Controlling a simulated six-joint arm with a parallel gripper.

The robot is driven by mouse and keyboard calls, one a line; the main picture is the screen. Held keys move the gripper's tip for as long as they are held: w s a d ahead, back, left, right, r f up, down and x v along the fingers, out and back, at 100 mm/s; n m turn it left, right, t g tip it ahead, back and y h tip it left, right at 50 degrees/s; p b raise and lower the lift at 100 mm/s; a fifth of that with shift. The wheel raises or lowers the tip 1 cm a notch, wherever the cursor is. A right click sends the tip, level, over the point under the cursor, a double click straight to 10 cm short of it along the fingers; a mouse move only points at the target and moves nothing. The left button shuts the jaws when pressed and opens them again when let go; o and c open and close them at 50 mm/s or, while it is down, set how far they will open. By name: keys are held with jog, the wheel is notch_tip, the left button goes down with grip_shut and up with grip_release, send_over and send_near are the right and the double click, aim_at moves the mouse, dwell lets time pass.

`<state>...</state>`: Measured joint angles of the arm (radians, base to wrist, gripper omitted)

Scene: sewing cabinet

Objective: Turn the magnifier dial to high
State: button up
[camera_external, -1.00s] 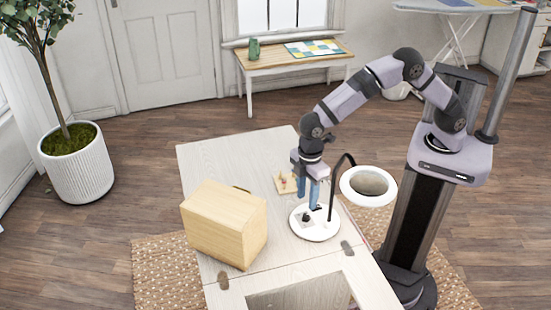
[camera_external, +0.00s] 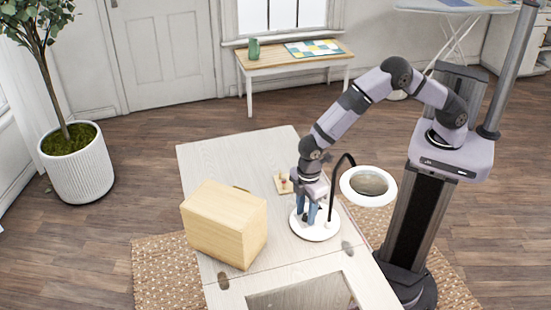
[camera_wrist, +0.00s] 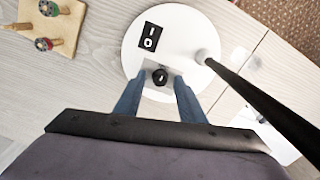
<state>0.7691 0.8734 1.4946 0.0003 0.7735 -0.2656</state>
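The magnifier has a round white base (camera_external: 318,233), a black curved neck (camera_external: 332,186) and a white-rimmed round lens (camera_external: 369,185) to the right. In the wrist view, a small black dial (camera_wrist: 160,77) with a white mark sits on a grey plate on the base (camera_wrist: 186,28). A black rocker switch (camera_wrist: 150,37) is above it in the picture. My gripper (camera_external: 307,217) is low over the base, pointing down. Its blue fingers are open, one on each side of the dial (camera_wrist: 159,82); a gap seems to remain on both sides. The dial's scale is not readable.
A small board with several pegs or spools (camera_wrist: 45,22) lies left of the base in the wrist view. A wooden box (camera_external: 224,225) stands left on the cabinet top (camera_external: 225,160). The neck rises close to my gripper's right. The cabinet has an opening at the front.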

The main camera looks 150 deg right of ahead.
grip_shut()
jog(key=shift+m, duration=0.3)
jog(key=m, duration=0.3)
jog(key=shift+m, duration=2)
grip_release()
